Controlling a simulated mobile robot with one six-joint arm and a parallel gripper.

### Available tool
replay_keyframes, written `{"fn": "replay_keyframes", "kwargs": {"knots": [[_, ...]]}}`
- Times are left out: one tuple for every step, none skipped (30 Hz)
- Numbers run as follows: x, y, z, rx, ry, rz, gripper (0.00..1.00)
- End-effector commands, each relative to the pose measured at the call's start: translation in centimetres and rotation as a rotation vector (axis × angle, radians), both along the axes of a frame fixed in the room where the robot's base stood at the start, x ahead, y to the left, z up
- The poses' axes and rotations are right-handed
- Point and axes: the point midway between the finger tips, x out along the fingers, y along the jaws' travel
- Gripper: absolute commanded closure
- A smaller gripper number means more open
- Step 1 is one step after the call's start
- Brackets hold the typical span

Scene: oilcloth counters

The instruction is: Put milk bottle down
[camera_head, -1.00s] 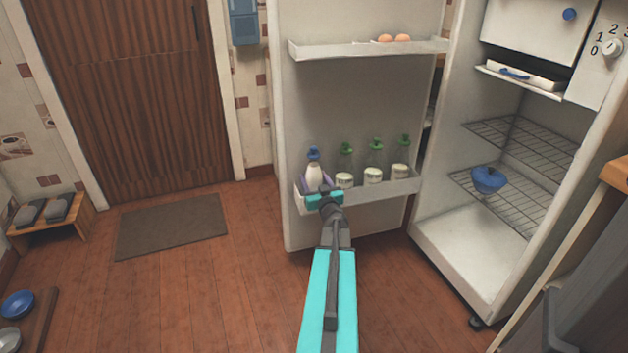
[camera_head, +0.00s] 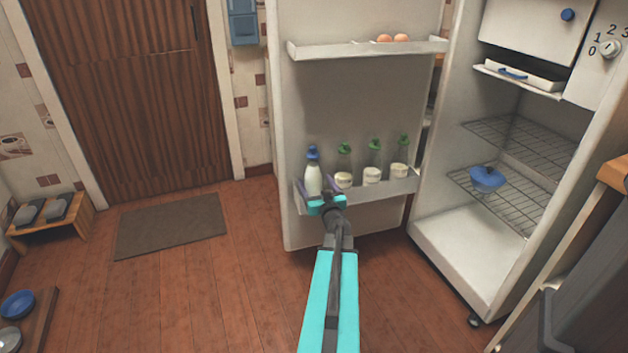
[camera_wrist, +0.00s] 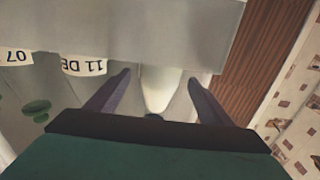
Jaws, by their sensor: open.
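The milk bottle (camera_head: 313,180), white with a blue cap, stands upright at the left end of the lower shelf (camera_head: 375,191) on the open fridge door. My gripper (camera_head: 319,190) is at this bottle with its jaws open, one finger on each side. In the wrist view the bottle (camera_wrist: 162,90) lies between my two spread fingers (camera_wrist: 158,88), with a gap visible on both sides. The bottle's lower part is hidden behind the shelf's front wall and my gripper in the head view.
Several green-capped bottles (camera_head: 373,173) stand to the right on the same shelf. Eggs (camera_head: 401,38) sit on the upper door shelf (camera_head: 350,49). The fridge (camera_head: 470,225) is open, with a blue lidded pot (camera_head: 487,179) on a wire rack. The floor (camera_head: 220,300) is clear in front.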

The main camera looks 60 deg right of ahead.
Motion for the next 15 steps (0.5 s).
{"fn": "replay_keyframes", "kwargs": {"knots": [[-0.6,0.6,0.1,0.001,0.0,-0.001,0.26],[-0.9,0.8,0.1,0.001,0.001,-0.001,0.26],[-1.2,1.1,0.1,0.001,0.001,-0.001,0.26],[-1.4,1.3,0.1,0.001,0.001,-0.001,0.26],[-1.7,1.6,0.1,0.001,0.001,-0.001,0.26],[-2.0,1.9,0.2,0.0,0.0,-0.001,0.26],[-2.2,2.1,0.2,0.0,0.0,0.0,0.26],[-2.5,2.3,0.2,0.0,0.0,0.0,0.26],[-2.8,2.6,0.1,0.001,0.001,-0.001,0.26],[-3.1,2.8,0.1,0.0,0.001,-0.001,0.26],[-3.4,3.0,0.1,0.001,0.002,-0.002,0.26],[-3.7,3.3,0.1,0.0,0.001,-0.002,0.26],[-3.9,3.6,0.1,0.0,0.001,-0.001,0.26],[-4.2,3.8,0.1,0.0,0.001,-0.001,0.26],[-4.5,4.1,0.2,-0.001,0.001,-0.001,0.26]]}}
